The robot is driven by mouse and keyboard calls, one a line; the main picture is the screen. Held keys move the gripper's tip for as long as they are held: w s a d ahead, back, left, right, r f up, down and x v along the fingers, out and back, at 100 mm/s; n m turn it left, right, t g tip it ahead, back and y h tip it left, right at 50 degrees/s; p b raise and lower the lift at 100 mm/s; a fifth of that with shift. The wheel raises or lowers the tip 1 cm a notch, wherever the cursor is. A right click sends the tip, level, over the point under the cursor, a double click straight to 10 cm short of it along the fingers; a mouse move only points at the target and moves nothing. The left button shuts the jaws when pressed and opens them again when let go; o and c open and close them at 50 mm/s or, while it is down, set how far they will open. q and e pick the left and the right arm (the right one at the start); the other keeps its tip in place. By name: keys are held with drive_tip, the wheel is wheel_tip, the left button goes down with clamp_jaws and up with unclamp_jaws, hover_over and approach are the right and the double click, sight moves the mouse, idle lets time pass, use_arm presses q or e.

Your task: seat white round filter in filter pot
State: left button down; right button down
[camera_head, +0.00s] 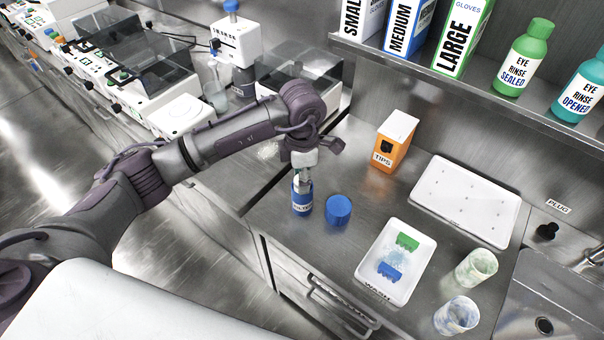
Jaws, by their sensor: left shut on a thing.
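The filter pot (302,204), a small blue pot with a white label, stands upright near the front left edge of the counter. I cannot tell how the filter lies against the pot. My right gripper is not in view.
A white wash tray (371,281) with green and blue pieces lies to the right, with two cups (477,268) beyond. An orange tips box (393,142) and a white drying tray (424,188) stand behind. A sink (565,290) is at the far right.

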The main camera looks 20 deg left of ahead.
use_arm(q)
drive_tip(key=c, duration=0.7)
unclamp_jaws()
wheel_tip(320, 180, up, 12)
drive_tip(key=b, duration=0.3)
